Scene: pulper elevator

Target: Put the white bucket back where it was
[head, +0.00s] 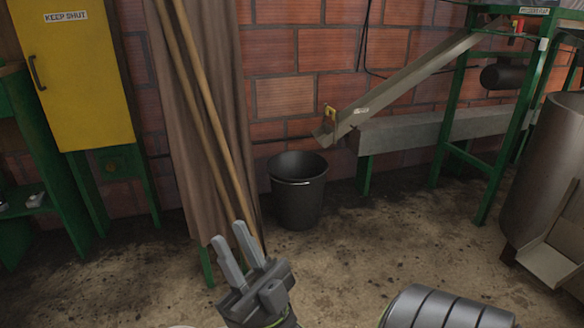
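No white bucket can be made out. Only a small pale sliver shows at the bottom edge, left of my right gripper, too little to identify. A black bucket (299,204) stands upright on the floor by the brick wall, under the low end of a sloping metal chute (410,80). My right gripper (229,233) is in the lower middle, pointing up and away. Its two grey fingers are apart with nothing seen between them. It appears in front of the wooden poles and the floor, clear of the black bucket in the picture. My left gripper is out of view.
Two wooden poles (203,95) lean before a brown curtain (168,130). A yellow cabinet (75,85) is at left. A green frame (450,120) and a large grey drum (550,165) stand at right. The stained floor (355,250) in the middle is open.

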